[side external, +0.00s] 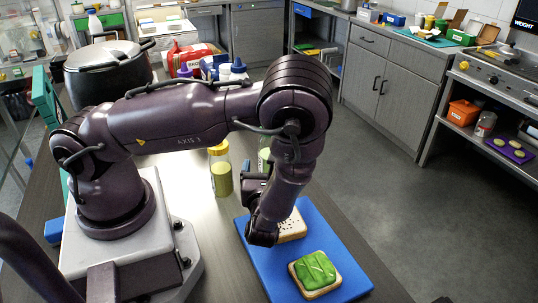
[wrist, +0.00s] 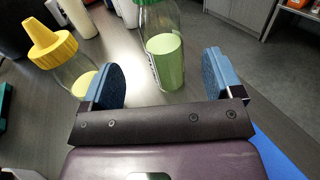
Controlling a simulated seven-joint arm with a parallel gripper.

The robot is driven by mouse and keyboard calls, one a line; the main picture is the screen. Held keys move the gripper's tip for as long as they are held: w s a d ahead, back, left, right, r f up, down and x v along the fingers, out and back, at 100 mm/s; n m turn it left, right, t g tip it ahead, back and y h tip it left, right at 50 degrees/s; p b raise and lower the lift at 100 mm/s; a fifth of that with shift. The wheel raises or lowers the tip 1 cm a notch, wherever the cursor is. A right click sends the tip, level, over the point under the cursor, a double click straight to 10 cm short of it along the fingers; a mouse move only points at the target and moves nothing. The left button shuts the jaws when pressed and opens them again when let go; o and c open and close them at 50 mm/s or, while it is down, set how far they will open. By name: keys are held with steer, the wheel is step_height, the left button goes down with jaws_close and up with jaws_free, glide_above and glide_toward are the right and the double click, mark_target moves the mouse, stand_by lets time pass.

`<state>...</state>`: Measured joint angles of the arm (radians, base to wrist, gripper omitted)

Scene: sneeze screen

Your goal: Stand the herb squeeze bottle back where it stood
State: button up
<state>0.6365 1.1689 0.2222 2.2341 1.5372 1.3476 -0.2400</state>
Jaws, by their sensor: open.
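A squeeze bottle with a green cap and pale green filling (wrist: 164,50), which looks like the herb bottle, stands upright on the table in the wrist view. In the side view it is mostly hidden behind my arm, with a strip showing (side external: 265,155). My gripper (wrist: 161,84) is open, its blue-padded fingers apart and empty. The bottle appears beyond and between the fingertips, and I see no contact. In the side view my gripper (side external: 257,178) is low over the table, by the blue board's far left corner. A yellow-capped bottle (side external: 221,172) stands to its left.
The yellow nozzle (wrist: 52,44) is close beside my left finger in the wrist view. A blue board (side external: 334,240) holds a speckled bread slice (side external: 292,226) and a slice topped with green (side external: 315,273). A large pot (side external: 104,72) and other bottles (side external: 188,72) stand behind.

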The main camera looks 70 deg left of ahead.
steer(key=v, duration=0.2)
steer(key=shift+s+d+r, duration=0.15)
steer(key=shift+d, duration=0.1)
steer(key=s+d+r+n+g+h, duration=0.1)
steer(key=s+r+n+h, duration=0.3)
steer(key=r+n+h, duration=0.4)
steer(key=s+d+r+n+g+h, duration=0.1)
steer(key=s+d+r+n+h, duration=0.2)
steer(key=r+n, duration=1.2)
step_height(320, 180, up, 3)
steer(key=s+h, duration=0.2)
steer(key=h, duration=0.3)
steer(key=shift+f, duration=0.15)
